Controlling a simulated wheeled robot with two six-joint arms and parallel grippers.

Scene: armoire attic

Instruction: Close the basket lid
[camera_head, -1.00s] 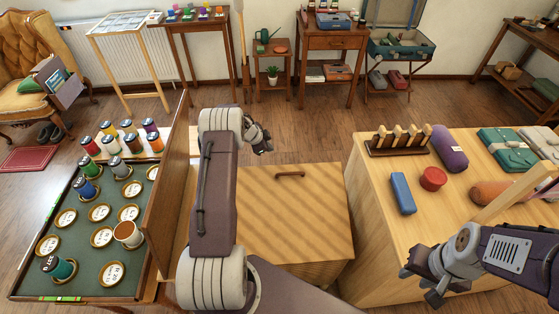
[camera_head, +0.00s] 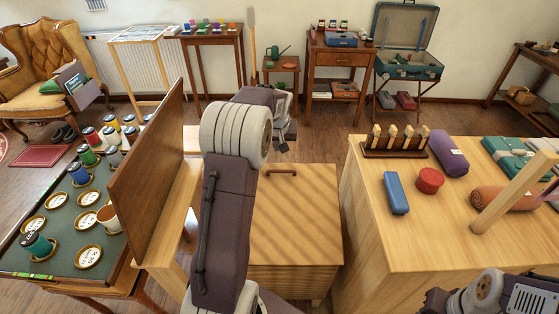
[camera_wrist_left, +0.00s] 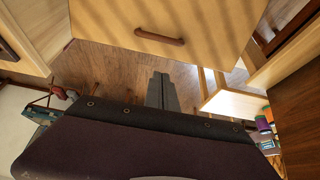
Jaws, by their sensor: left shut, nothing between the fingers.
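The basket lid (camera_head: 300,215) is a striped light-wood panel lying flat over a box-like body (camera_head: 290,277) in the head view. Its brown handle (camera_head: 281,171) is near the far edge. In the wrist view the lid (camera_wrist_left: 200,18) fills the top, with the handle (camera_wrist_left: 160,37) across it. My left gripper (camera_head: 282,142) is shut and empty, just past the lid's far edge. In the wrist view its fingers (camera_wrist_left: 162,80) are apart from the handle. My right gripper (camera_head: 436,302) is partly cut off at the lower right, over the workbench side; its jaws are unclear.
A green-topped table (camera_head: 70,245) with thread spools and an upright wooden panel (camera_head: 148,160) stands left of the basket. A wooden workbench (camera_head: 440,230) with a blue box (camera_head: 396,193) and a red tin (camera_head: 430,181) stands right. Open floor lies beyond.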

